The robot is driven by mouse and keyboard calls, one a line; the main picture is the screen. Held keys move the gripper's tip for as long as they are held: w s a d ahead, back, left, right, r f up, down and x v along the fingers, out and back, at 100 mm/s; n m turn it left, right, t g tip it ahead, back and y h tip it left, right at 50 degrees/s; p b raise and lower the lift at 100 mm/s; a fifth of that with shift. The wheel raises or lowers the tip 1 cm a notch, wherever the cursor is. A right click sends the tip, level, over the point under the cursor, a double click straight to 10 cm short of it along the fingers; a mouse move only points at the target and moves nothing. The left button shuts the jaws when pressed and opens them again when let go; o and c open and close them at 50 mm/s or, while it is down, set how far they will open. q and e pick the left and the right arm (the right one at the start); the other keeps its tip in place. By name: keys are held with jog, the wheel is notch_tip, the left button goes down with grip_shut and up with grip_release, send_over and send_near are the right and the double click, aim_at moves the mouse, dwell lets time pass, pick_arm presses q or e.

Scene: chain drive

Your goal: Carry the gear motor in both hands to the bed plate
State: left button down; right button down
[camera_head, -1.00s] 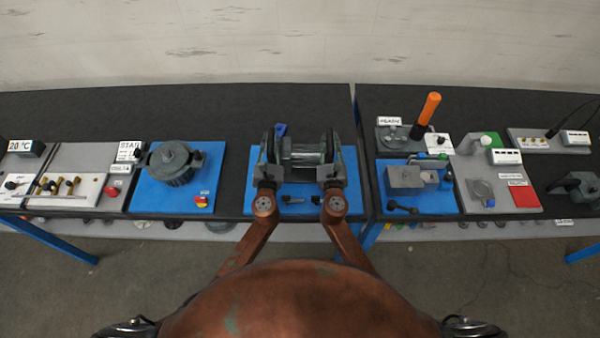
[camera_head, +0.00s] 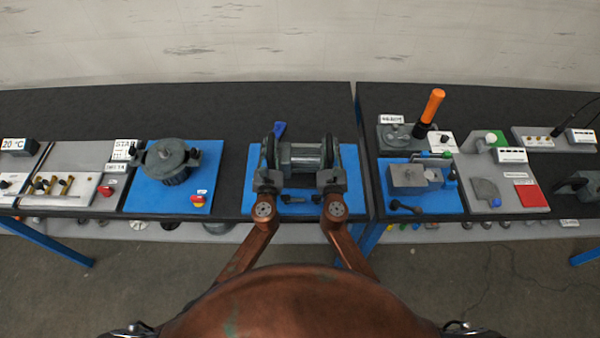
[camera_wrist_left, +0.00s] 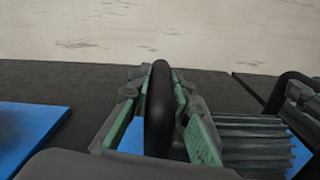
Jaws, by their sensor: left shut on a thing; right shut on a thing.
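The gear motor (camera_head: 301,157), a grey ribbed cylinder with a black loop handle at each end, is over the blue plate (camera_head: 256,208) at the middle of the bench. I cannot tell whether it touches the plate. My left gripper (camera_head: 268,168) is shut on its left handle. In the left wrist view green finger pads flank the black handle (camera_wrist_left: 160,112), and the ribbed body (camera_wrist_left: 252,140) lies to the right. My right gripper (camera_head: 331,168) is shut on the right handle. No label shows which blue plate is the bed plate.
A blue plate with a grey block (camera_head: 408,178) lies right, past a bench gap. An orange handle (camera_head: 433,105) stands behind.

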pick_arm(q)
jog(key=c, duration=2.1)
grip_release()
jog(key=shift+a, duration=0.1)
pick_arm(e)
jog(key=c, duration=2.1)
grip_release()
jog(key=shift+d, duration=0.1)
pick_arm(q)
jog(key=o, duration=0.3)
jog(key=shift+s+r, duration=0.15)
pick_arm(e)
jog(key=o, duration=0.3)
jog(key=shift+s+r, duration=0.15)
pick_arm(q)
jog(key=shift+o, duration=0.2)
pick_arm(e)
jog(key=shift+o, duration=0.2)
pick_arm(q)
jog(key=s, duration=1.1)
jog(key=shift+s, duration=0.3)
pick_arm(e)
jog(key=shift+s, duration=0.15)
jog(key=s, duration=1.1)
jog(key=shift+s, duration=0.35)
pick_arm(q)
jog(key=shift+s, duration=0.1)
